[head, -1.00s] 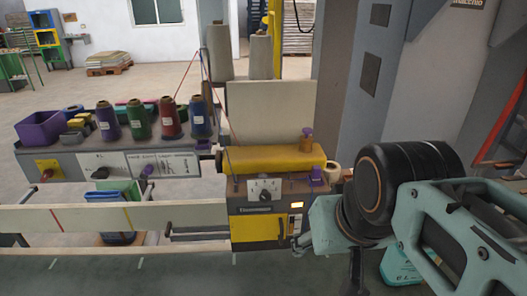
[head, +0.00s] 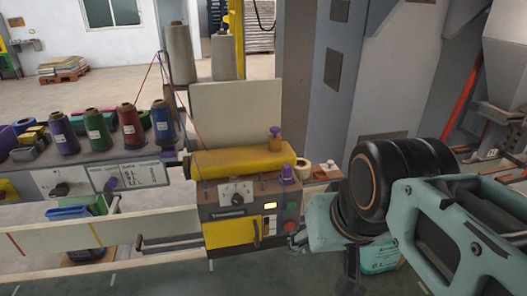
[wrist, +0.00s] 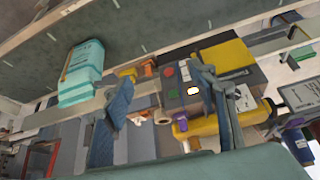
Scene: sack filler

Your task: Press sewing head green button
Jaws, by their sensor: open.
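The sewing head (head: 230,228) is a grey and yellow box with a dial and a lit display (head: 270,206). Its small green button (head: 292,206) is on the right of the front panel, above a red button (head: 291,226). In the wrist view, which shows the panel upside down, the green button (wrist: 173,93) and red button (wrist: 170,71) appear between the fingers. My gripper (wrist: 162,70) is open and empty, its fingers spread. In the head view it is just right of the panel, partly hidden by my arm. I cannot tell its exact distance from the button.
Several thread cones (head: 130,128) stand on the bench at left. A white rail (head: 120,232) runs left of the sewing head. A yellow roller cover (head: 240,160) lies on top. A teal sack (wrist: 82,75) is on the floor, and a grey column (head: 335,85) rises behind.

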